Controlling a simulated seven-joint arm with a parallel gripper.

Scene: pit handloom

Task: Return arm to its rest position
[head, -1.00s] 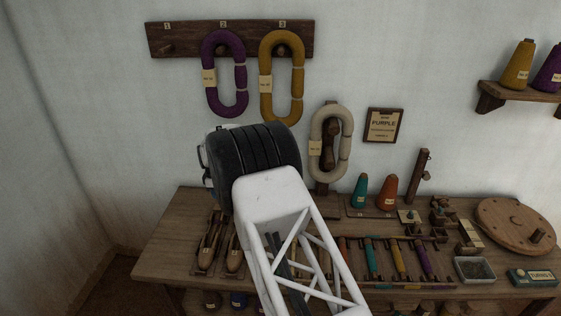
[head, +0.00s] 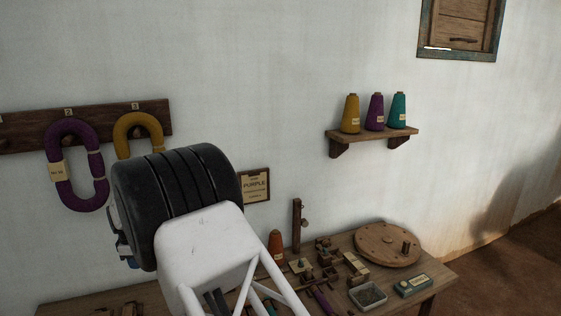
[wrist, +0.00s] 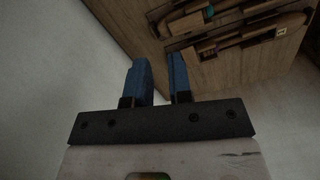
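My gripper (wrist: 159,68) shows in the wrist view with two blue fingers standing apart and nothing between them. The fingers point toward a wooden bench surface (wrist: 135,18) and the pale wall. In the head view my arm's white link and black wrist drum cover the lower left middle. They stand in front of the wall and above the bench, and the fingers cannot be made out there.
A peg rail holds a purple hank (head: 57,185) and a mustard hank (head: 128,127), partly behind my wrist. A shelf (head: 372,136) carries three yarn cones. The bench holds a round wooden disc (head: 387,244), a tray (head: 367,297) and small tools.

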